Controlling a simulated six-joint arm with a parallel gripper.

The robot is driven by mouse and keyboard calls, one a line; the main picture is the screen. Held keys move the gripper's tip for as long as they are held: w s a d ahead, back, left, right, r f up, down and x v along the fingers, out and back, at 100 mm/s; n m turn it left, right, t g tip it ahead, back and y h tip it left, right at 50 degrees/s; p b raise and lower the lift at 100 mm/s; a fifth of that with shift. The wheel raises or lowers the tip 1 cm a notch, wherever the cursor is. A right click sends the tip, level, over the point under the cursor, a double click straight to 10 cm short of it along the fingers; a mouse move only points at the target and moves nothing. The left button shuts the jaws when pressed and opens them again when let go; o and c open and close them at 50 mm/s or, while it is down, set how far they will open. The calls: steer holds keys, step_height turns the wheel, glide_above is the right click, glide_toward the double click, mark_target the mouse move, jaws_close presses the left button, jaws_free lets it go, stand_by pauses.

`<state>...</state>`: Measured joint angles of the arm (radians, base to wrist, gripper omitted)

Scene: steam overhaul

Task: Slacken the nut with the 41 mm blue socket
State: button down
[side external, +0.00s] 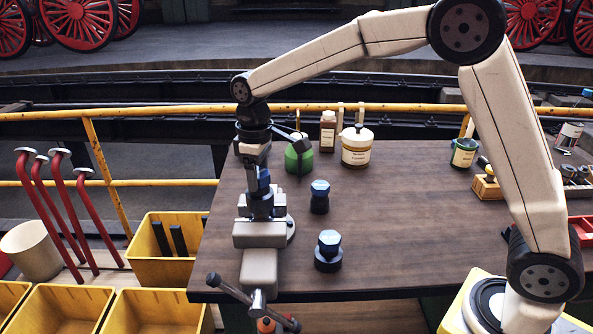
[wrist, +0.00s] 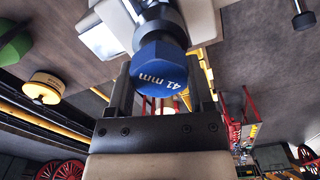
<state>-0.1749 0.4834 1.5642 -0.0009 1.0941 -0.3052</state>
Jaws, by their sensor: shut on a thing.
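The blue socket (wrist: 158,70), its hex top marked "41 mm", sits between the two dark fingers of my gripper (wrist: 160,85) in the wrist view. In the side view my gripper (side external: 261,170) points down over the grey vise (side external: 260,234) and is shut on the blue socket (side external: 263,182). The socket looks upright, with its dark body reaching down to the vise jaws. The nut is hidden, so I cannot tell how far the socket sits over it.
A green container (side external: 298,157), a brown bottle (side external: 327,131) and a white-lidded jar (side external: 357,147) stand behind. The table's middle (side external: 420,220) is clear.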

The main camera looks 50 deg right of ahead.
steer(key=shift+n, duration=0.3)
steer(key=shift+n, duration=1.8)
steer(key=shift+n, duration=0.6)
steer(key=shift+m, duration=0.4)
steer(key=shift+r, duration=0.25)
steer(key=shift+r, duration=1.9)
steer(key=shift+r, duration=0.15)
